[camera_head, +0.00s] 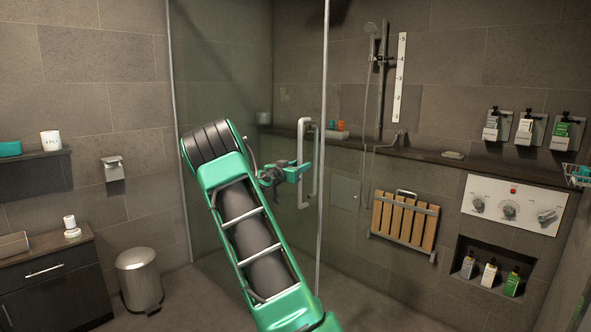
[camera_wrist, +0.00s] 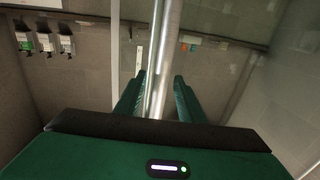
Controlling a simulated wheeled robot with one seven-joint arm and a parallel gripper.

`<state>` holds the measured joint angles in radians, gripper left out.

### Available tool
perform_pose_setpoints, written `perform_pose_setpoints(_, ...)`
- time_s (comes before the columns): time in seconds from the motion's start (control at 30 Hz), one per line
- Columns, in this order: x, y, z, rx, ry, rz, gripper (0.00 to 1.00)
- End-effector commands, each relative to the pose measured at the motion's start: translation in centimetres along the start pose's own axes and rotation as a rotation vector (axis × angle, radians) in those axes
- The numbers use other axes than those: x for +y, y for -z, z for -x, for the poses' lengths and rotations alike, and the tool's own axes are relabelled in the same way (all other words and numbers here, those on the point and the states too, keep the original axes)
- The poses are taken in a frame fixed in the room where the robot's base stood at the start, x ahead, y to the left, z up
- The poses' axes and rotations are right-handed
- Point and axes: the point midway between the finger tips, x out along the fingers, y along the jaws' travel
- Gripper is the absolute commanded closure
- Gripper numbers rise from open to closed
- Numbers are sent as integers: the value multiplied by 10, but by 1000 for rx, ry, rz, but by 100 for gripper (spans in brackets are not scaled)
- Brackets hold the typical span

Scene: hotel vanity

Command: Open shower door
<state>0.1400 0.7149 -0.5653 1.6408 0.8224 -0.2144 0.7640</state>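The glass shower door (camera_head: 235,130) stands in the middle of the head view, with a metal strip along its right edge. Its pale vertical bar handle (camera_head: 307,180) is near that edge. My gripper (camera_head: 303,170) is at the handle's mid-height, reaching it from the left. In the wrist view, the handle (camera_wrist: 163,60) runs between the two green fingers of my gripper (camera_wrist: 160,78). The fingers are apart, with a small gap showing on each side of the bar. The lower part of the handle is hidden by the gripper body.
A bin (camera_head: 139,280) and dark cabinet (camera_head: 55,285) stand at the left. A wooden folding seat (camera_head: 404,220), a control panel (camera_head: 513,205) and bottle dispensers (camera_head: 527,128) are on the shower wall at the right. Floor shows below the door.

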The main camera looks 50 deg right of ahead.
Motion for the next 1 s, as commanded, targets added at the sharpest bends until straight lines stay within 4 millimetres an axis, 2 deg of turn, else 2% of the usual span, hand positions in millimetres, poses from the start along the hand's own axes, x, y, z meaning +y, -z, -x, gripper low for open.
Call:
perform_pose_setpoints(0.17,-2,-1,25,-2,4,1,64)
perform_pose_setpoints(0.4,-3,-1,70,-2,4,0,64)
perform_pose_setpoints(0.6,-3,-1,96,-1,4,1,64)
perform_pose_setpoints(0.8,-3,-1,105,-1,3,0,64)
perform_pose_setpoints(1.0,-2,-1,105,-1,3,0,64)
